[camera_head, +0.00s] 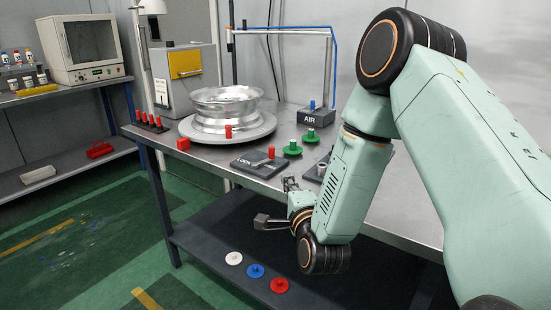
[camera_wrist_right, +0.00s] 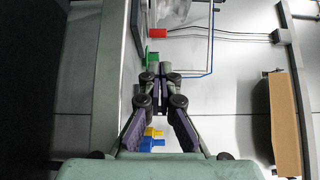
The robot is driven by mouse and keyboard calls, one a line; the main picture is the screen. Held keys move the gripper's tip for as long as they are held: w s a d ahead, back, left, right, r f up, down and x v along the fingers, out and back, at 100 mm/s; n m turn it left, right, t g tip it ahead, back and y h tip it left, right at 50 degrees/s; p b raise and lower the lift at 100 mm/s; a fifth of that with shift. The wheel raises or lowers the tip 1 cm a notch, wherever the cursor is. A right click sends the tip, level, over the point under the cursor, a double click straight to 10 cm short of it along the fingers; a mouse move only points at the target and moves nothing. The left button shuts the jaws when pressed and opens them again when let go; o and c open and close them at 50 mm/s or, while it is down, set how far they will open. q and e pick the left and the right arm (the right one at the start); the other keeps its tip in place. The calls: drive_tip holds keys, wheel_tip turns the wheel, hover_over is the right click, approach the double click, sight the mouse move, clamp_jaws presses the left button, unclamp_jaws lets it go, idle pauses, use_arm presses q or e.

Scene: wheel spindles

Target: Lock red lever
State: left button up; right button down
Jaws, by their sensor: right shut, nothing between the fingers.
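The red lever (camera_head: 271,152) stands upright at the right end of a dark box marked LOCK (camera_head: 250,161), near the front edge of the metal table (camera_head: 400,205). My right gripper (camera_head: 289,183) is small in the head view, at the table's front edge, in front of and apart from the LOCK box. In the right wrist view its fingers (camera_wrist_right: 160,72) come together at the tips, shut and empty. A red piece (camera_wrist_right: 157,32) shows past the fingertips there; I cannot tell if it is the lever. My left gripper is not in view.
A silver wheel (camera_head: 225,105) lies on a round plate with a red peg in front. Green knobs (camera_head: 293,148) and an AIR box (camera_head: 311,116) stand right of the LOCK box. White, blue and red discs (camera_head: 279,286) lie on the lower shelf.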

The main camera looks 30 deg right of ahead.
sight(272, 152)
drive_tip(key=b+x, duration=0.2)
drive_tip(key=x, duration=1.1)
drive_tip(key=shift+w, duration=0.2)
